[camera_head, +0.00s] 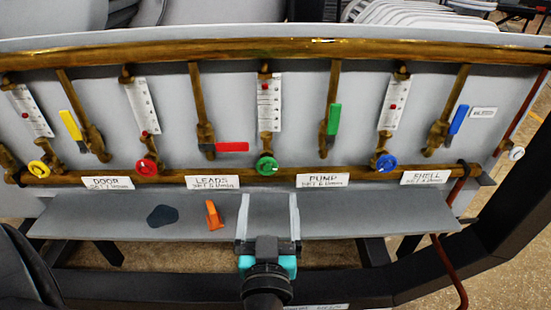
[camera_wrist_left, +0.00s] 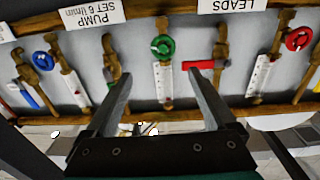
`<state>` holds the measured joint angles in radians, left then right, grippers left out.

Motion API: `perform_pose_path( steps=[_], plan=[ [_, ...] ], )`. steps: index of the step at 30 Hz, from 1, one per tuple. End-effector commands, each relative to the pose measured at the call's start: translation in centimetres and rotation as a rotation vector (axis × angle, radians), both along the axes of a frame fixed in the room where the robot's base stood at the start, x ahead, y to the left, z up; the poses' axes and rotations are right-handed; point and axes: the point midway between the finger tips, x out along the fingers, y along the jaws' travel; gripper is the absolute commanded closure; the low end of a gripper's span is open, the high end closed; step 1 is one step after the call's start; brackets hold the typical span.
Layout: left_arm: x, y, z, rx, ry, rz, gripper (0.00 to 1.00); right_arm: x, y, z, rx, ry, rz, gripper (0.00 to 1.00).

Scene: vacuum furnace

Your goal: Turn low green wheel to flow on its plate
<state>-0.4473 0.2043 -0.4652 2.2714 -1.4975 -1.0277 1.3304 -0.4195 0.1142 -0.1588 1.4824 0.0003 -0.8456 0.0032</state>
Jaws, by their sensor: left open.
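The low green wheel (camera_head: 266,166) sits on the lower brass pipe, under a white flow scale (camera_head: 269,100) with a red mark near its top. The wheel also shows in the left wrist view (camera_wrist_left: 162,46). The PUMP plate (camera_head: 323,181), with small print below its name, is to the wheel's right; in the left wrist view (camera_wrist_left: 92,14) it reads upside down, "SET 6 l/min". My left gripper (camera_head: 267,202) is open and empty, below and in front of the wheel, with its fingers to either side, apart from it. My right gripper is not in view.
A yellow wheel (camera_head: 39,169), red wheel (camera_head: 147,167) and blue wheel (camera_head: 386,162) share the pipe. A red lever (camera_head: 232,147) and green lever (camera_head: 334,118) flank the green wheel. An orange object (camera_head: 213,215) and dark patch (camera_head: 162,215) are on the grey shelf (camera_head: 350,214).

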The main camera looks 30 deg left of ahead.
Motion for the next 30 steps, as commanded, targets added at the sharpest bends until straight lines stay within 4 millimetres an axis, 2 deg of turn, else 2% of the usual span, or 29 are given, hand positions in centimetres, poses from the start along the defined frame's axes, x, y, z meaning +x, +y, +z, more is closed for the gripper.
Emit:
perform_pose_path(
  steps=[4, 8, 24, 30],
  plan=[
    [-0.1, 0.4, -0.5, -0.033, 0.008, 0.031, 0.11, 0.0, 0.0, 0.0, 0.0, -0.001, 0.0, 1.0],
    [1.1, 1.2, -0.4, -0.031, 0.005, 0.031, 0.11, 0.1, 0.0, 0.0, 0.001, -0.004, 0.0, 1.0],
    [9.5, 6.3, -0.4, -0.025, 0.006, 0.029, 0.11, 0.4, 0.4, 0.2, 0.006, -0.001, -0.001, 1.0],
    [11.6, 7.6, -0.5, -0.027, 0.008, 0.028, 0.11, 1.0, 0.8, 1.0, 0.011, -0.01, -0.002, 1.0]
  ],
)
